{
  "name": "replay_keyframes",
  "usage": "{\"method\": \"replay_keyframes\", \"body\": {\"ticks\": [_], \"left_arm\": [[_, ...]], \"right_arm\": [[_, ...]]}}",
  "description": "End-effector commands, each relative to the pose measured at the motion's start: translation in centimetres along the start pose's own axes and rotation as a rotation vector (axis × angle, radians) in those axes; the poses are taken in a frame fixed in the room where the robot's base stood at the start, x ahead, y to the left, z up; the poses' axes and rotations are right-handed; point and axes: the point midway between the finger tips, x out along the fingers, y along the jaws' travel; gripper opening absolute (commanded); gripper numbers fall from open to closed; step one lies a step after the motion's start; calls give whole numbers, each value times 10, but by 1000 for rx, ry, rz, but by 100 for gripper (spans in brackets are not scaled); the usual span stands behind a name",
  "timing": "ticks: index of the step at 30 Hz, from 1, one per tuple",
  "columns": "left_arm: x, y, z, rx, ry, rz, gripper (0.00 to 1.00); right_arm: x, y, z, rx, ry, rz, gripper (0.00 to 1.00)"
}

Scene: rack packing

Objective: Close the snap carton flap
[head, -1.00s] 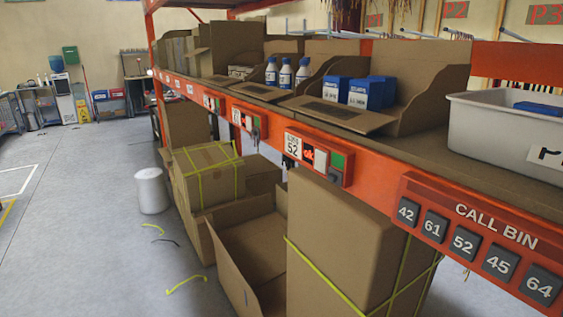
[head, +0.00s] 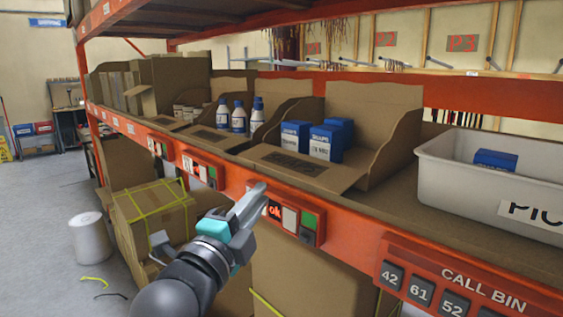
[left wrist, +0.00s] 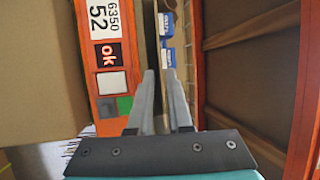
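My right gripper is not in view.
The orange beam (head: 345,232) carries button panels (head: 292,214) close to my left gripper. A white bin (head: 455,180) stands on the shelf to the right. White bottles (head: 238,117) stand in the neighbouring carton. Cartons (head: 150,205) stand on the floor below.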

Motion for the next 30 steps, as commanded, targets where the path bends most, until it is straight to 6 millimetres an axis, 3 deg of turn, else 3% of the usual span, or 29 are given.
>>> {"method": "replay_keyframes", "body": {"ticks": [18, 30], "left_arm": [[92, -1, 0, -4, 0, 1, 18], [132, 0, 0, -3, 0, 1, 18]], "right_arm": [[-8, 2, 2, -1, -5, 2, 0], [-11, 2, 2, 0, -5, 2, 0]]}}
